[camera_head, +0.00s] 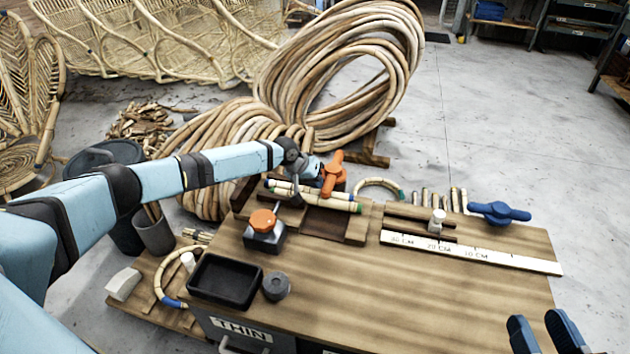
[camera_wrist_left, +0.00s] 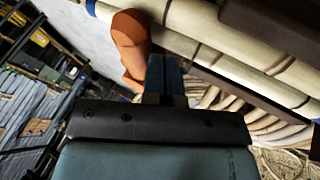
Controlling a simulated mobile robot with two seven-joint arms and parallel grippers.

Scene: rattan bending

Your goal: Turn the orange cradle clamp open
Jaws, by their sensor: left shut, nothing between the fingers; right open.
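The orange cradle clamp (camera_head: 333,174) stands upright at the back of the bench, by the rattan poles (camera_head: 340,204) lying in the wooden cradle. In the left wrist view the orange clamp handle (camera_wrist_left: 130,45) is just left of my fingers, and the poles (camera_wrist_left: 230,62) run beyond them. My left gripper (camera_head: 317,170) is shut and empty beside the clamp; its closed blue fingers show in the left wrist view (camera_wrist_left: 166,72). I cannot tell whether they touch the handle. My right gripper (camera_head: 544,332) is open and empty at the bottom right, well away from the clamp.
An orange-knobbed block (camera_head: 264,226), black tray (camera_head: 225,281) and grey cup (camera_head: 276,286) stand on the left of the bench. A blue clamp (camera_head: 499,212) and white ruler (camera_head: 470,252) are at right. Rattan coils (camera_head: 340,70) stand behind. The bench's front middle is clear.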

